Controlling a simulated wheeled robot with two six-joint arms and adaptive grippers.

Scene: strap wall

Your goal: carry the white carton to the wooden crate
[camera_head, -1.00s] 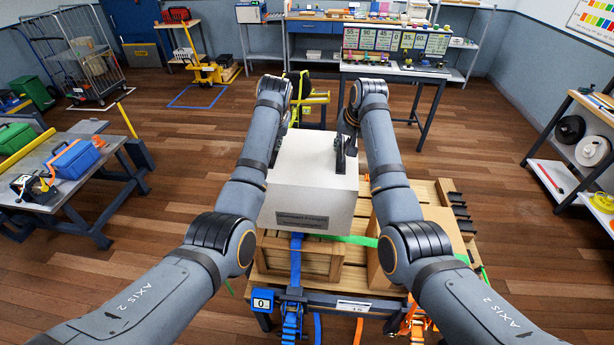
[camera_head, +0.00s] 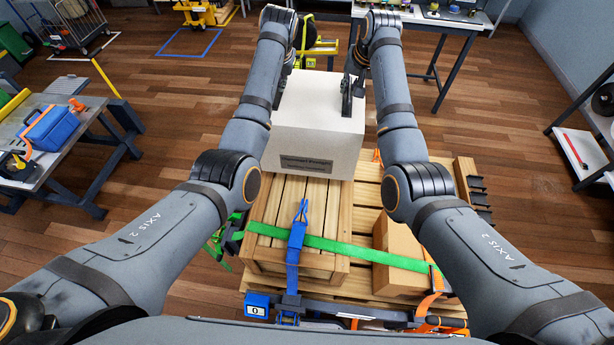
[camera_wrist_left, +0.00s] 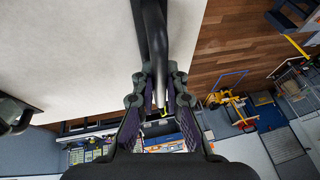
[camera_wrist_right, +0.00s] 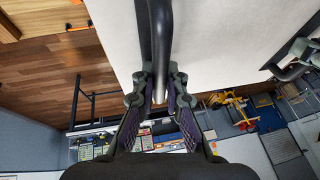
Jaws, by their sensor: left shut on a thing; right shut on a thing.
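The white carton (camera_head: 312,133) hangs upright between my two arms, a dark label on its near face. My left gripper (camera_wrist_left: 160,88) is shut on a dark handle bar (camera_wrist_left: 153,35) on the carton's left part. My right gripper (camera_wrist_right: 160,90) is shut on another dark bar (camera_wrist_right: 155,35), also seen in the head view at the carton's right part. The wooden crate (camera_head: 280,203) is below and nearer than the carton, its slatted top mostly visible. The carton covers its far edge in the head view; I cannot tell whether they touch.
A green strap (camera_head: 335,246) crosses the crate top and a brown box (camera_head: 397,243); a blue strap (camera_head: 297,238) lies over the crate's front. All sit on a wooden pallet (camera_head: 360,200). A workbench (camera_head: 55,135) stands at left, a shelf (camera_head: 590,140) at right.

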